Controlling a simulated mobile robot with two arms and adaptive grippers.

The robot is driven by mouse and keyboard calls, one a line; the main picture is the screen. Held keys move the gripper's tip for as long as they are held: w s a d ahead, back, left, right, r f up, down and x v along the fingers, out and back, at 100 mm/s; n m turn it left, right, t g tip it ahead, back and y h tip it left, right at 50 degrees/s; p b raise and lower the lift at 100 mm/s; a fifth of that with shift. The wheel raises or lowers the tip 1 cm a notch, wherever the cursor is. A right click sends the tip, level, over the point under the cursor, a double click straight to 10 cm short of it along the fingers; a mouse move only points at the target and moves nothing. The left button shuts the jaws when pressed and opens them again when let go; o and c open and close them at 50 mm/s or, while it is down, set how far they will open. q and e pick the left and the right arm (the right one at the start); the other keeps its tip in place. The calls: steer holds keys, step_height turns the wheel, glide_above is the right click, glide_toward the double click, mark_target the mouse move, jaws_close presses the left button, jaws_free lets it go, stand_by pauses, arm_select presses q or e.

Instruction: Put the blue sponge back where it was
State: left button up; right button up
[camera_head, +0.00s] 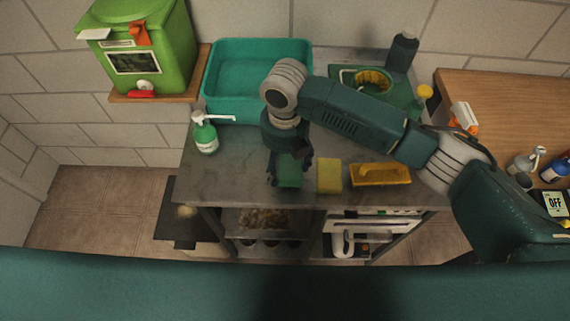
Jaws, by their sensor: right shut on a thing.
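My right gripper (290,180) points down over the front middle of the grey worktop (235,173). It is shut on a green, sponge-like block (290,170) held between its fingers. The block looks green in this light, and I see no clearly blue sponge elsewhere. Whether the block touches the worktop I cannot tell. A yellow sponge (328,177) lies just right of the gripper, apart from it. My left gripper is not in view.
A yellow tray-like tool (380,174) lies right of the yellow sponge. A green-and-white pump bottle (205,136) stands at the left. A teal tub (221,104) and a green tray (401,95) are behind. Shelves lie below. Bare worktop shows left of the gripper.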

mark_target(285, 165)
steer(key=shift+f, duration=0.8)
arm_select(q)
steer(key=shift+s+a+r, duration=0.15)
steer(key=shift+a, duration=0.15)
arm_select(e)
steer(key=shift+f, duration=0.2)
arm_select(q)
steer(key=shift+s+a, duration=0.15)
arm_select(e)
steer(key=o, duration=1.1)
steer(key=shift+o, duration=0.2)
steer(key=shift+r, duration=0.6)
arm_select(q)
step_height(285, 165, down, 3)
steer(key=b, duration=0.3)
arm_select(e)
step_height(285, 165, up, 11)
